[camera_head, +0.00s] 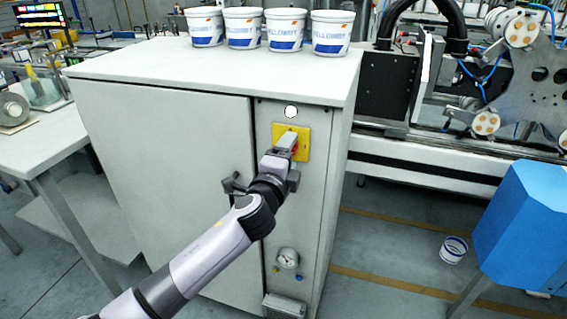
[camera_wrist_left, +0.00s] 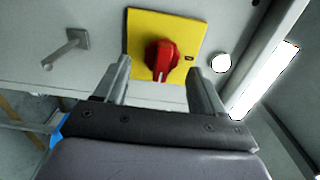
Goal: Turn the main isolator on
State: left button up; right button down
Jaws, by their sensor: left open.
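The main isolator is a red rotary knob (camera_wrist_left: 161,60) on a square yellow plate (camera_head: 304,137), fixed to the front of a grey cabinet (camera_head: 170,120). In the left wrist view the yellow plate (camera_wrist_left: 185,25) fills the upper middle, and the knob's grip stands roughly upright in that picture. My left gripper (camera_head: 287,141) is in front of the plate in the head view and hides most of the knob. In the left wrist view its fingers (camera_wrist_left: 160,82) are apart, one on each side of the knob, with visible gaps. My right gripper is not in view.
A cabinet door handle (camera_head: 232,184) sticks out left of my left wrist. A round white lamp (camera_head: 291,112) is above the plate, and a gauge (camera_head: 288,258) is lower down. Several white tubs (camera_head: 285,30) stand on the cabinet top. A blue box (camera_head: 525,225) is at the right.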

pick_arm(q)
jog(key=v, duration=0.6)
jog(key=shift+s, duration=0.35)
jog(key=s+a+f+n+g, duration=0.1)
jog(key=s+a+f+n, duration=0.15)
jog(key=f, duration=0.35)
jog(key=s+a+f+n+g+y, duration=0.1)
jog(key=s+a+f+n+g, duration=0.1)
jog(key=s+f+n, duration=0.25)
jog(key=s+a+f+n+g, duration=0.1)
jog(key=s+a+f+n, duration=0.2)
jog(key=f, duration=0.4)
jog(key=s+a+f+n+g+y, duration=0.1)
jog(key=s+a+f+n, duration=0.3)
jog(key=s, duration=0.5)
jog(key=s+a+f+n+g+y, duration=0.1)
jog(key=s+a+f+n, duration=0.4)
jog(key=s, duration=0.4)
jog(key=a+f, duration=0.1)
jog(key=a, duration=0.1)
jog(key=shift+a+f+g, duration=0.25)
jog(key=shift+f+g, duration=0.05)
jog(key=shift+g, duration=0.1)
jog(key=shift+s, duration=0.1)
